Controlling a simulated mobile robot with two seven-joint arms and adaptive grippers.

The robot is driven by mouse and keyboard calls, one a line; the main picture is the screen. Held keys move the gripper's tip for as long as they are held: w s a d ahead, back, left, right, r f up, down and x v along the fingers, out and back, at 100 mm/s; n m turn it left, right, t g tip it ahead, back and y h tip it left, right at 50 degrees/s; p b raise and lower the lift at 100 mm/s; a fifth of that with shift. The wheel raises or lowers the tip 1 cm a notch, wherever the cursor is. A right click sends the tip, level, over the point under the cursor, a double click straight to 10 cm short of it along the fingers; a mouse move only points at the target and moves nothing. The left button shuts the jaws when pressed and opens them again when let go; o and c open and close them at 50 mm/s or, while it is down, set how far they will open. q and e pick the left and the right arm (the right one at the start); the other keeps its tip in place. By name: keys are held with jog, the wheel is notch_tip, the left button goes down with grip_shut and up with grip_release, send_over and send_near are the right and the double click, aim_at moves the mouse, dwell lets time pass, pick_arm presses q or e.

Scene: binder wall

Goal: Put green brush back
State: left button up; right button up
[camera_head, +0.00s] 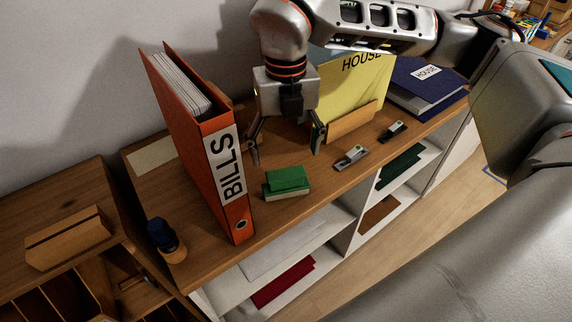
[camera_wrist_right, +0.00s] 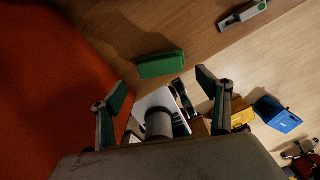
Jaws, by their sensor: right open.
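The green brush (camera_head: 287,180), a small block with a green top and a paler lower part, lies on the wooden shelf top right of the orange BILLS binder. In the right wrist view the green brush (camera_wrist_right: 160,64) lies ahead of the fingers, a little beyond their tips. My right gripper (camera_head: 286,150) is open and empty, pointing down above and behind the brush, apart from it. Its two fingers (camera_wrist_right: 163,85) stand wide apart in the wrist view. My left gripper is not in view.
The upright BILLS binder (camera_head: 228,175) stands close to the left of the gripper. A yellow HOUSE folder (camera_head: 355,85) in a wooden holder (camera_head: 352,122) and a blue binder (camera_head: 425,82) are to the right. Two small clip-like items (camera_head: 351,157) lie near the front edge. A dark-topped stamp (camera_head: 163,236) stands left.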

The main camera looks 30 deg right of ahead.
aim_at(286, 173)
jog(key=shift+r, duration=1.85)
